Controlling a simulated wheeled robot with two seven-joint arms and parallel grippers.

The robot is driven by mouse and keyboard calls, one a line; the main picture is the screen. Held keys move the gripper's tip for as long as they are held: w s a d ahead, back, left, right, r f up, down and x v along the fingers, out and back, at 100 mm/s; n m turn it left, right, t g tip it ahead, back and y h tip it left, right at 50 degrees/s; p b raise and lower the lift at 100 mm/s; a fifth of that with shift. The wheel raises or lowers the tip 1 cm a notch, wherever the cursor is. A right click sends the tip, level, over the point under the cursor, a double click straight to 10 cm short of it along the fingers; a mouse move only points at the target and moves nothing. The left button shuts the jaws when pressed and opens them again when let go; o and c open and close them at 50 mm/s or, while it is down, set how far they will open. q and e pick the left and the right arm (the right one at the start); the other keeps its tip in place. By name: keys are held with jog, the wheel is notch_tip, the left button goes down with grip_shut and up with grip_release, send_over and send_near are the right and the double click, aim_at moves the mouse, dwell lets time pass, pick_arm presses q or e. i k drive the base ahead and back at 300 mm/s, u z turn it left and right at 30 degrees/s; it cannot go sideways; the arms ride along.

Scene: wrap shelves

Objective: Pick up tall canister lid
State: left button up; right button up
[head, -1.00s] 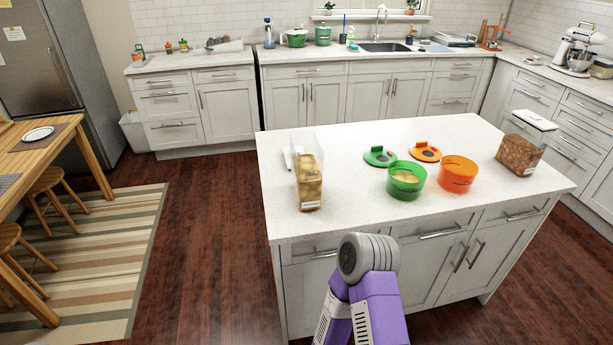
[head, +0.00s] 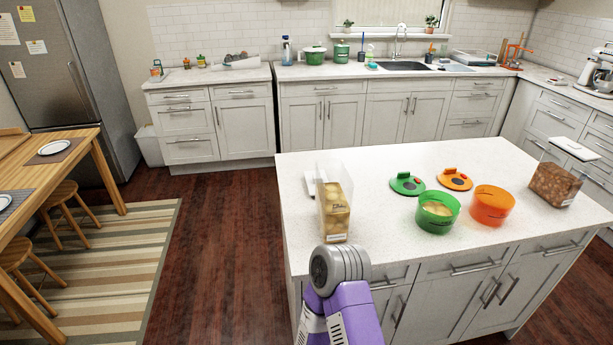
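A tall clear canister (head: 336,208) with yellowish contents stands near the left end of the white island. A flat white piece (head: 309,180), which looks like a lid, is at its left side, partly seen through or behind it. A second clear canister (head: 555,184) with brown contents stands at the island's right end, with a white lid (head: 573,148) at its top. A purple and grey arm link of mine rises at the bottom centre, in front of the island's edge. Neither of my grippers is in view.
On the island (head: 380,240) a green lid (head: 407,184) and an orange lid (head: 455,180) lie behind an open green container (head: 437,214) and an orange container (head: 491,206). A wooden table (head: 85,170) and stools are at left. Floor left of the island is clear.

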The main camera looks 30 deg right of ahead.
aim_at(308, 174)
jog(key=i, duration=3.15)
jog(key=z, duration=2.2)
